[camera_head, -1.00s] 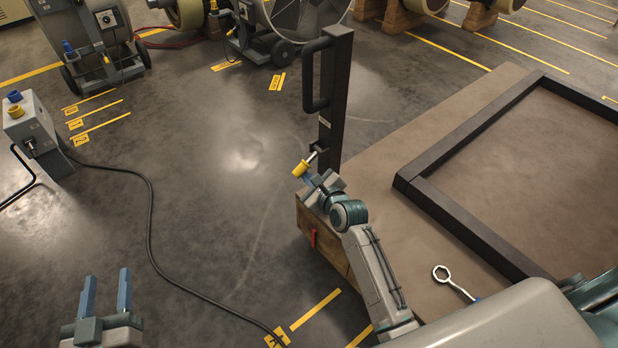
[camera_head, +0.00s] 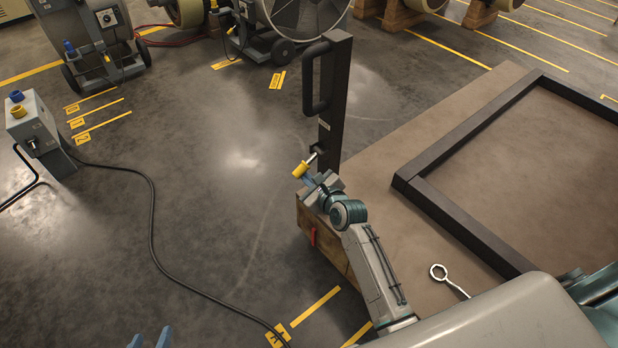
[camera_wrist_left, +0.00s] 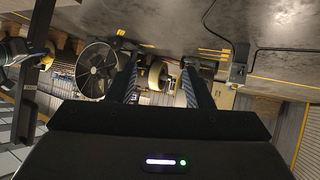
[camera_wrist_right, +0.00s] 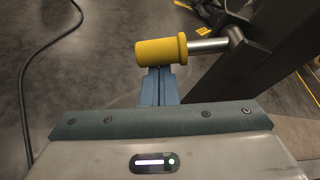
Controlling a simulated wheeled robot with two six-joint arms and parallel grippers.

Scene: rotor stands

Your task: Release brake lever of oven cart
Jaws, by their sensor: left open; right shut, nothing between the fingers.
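The brake lever has a yellow grip (camera_head: 300,169) on a short metal shaft, low on the dark upright post (camera_head: 334,100) of the oven cart. In the right wrist view the yellow grip (camera_wrist_right: 161,52) lies across the fingertips. My right gripper (camera_head: 308,178) is shut and empty, its tips against or just beneath the grip; I cannot tell whether they touch. My left gripper (camera_head: 150,338) is open and empty at the bottom edge, far from the lever; its spread fingers show in the left wrist view (camera_wrist_left: 158,75).
A black loop handle (camera_head: 316,80) sticks out from the post. A ring spanner (camera_head: 448,281) lies on the brown deck beside a dark frame (camera_head: 460,220). A grey control box (camera_head: 37,130) stands left, its black cable (camera_head: 152,220) crossing the floor. The central floor is clear.

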